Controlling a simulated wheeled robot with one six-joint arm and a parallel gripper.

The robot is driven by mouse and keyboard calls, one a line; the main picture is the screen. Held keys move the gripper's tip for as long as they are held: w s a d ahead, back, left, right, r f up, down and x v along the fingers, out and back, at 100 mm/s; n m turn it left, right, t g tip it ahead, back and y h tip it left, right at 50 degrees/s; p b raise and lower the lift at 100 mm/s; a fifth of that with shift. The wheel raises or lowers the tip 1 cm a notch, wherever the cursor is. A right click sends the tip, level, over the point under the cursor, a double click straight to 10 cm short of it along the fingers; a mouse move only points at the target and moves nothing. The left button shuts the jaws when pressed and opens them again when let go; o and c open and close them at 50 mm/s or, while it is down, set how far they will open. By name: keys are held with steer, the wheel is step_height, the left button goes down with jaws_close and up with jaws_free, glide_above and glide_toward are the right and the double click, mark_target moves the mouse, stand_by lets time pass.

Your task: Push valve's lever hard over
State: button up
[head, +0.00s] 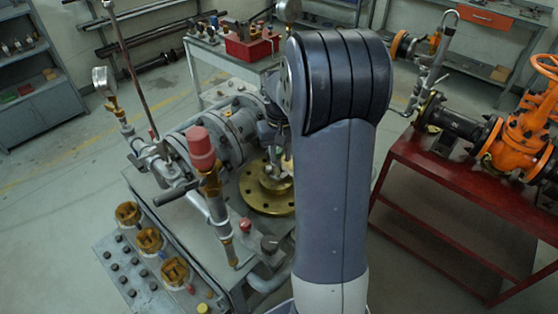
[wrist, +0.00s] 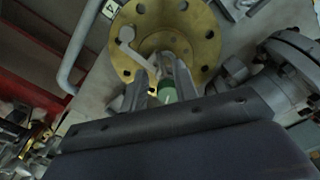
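A brass flange (head: 268,188) lies flat on the grey bench, and it fills the upper middle of the wrist view (wrist: 131,66). A pale grey lever-like arm with a rounded end (wrist: 127,34) reaches across this flange in the wrist view. My gripper (wrist: 161,68) is over the flange with its two fingers apart. A green part (wrist: 166,95) shows between the fingers; I cannot tell whether they touch it. In the head view my arm hides much of the gripper area.
A red-capped fitting (head: 201,150) and grey flanged pipework (head: 235,130) stand close on the left. A control box (head: 150,265) with brown knobs is at front left. A red table (head: 450,190) with an orange valve (head: 525,125) is right. Floor between is clear.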

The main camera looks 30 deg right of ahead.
mark_target(280, 167)
steer(key=shift+f, duration=1.75)
jaws_close()
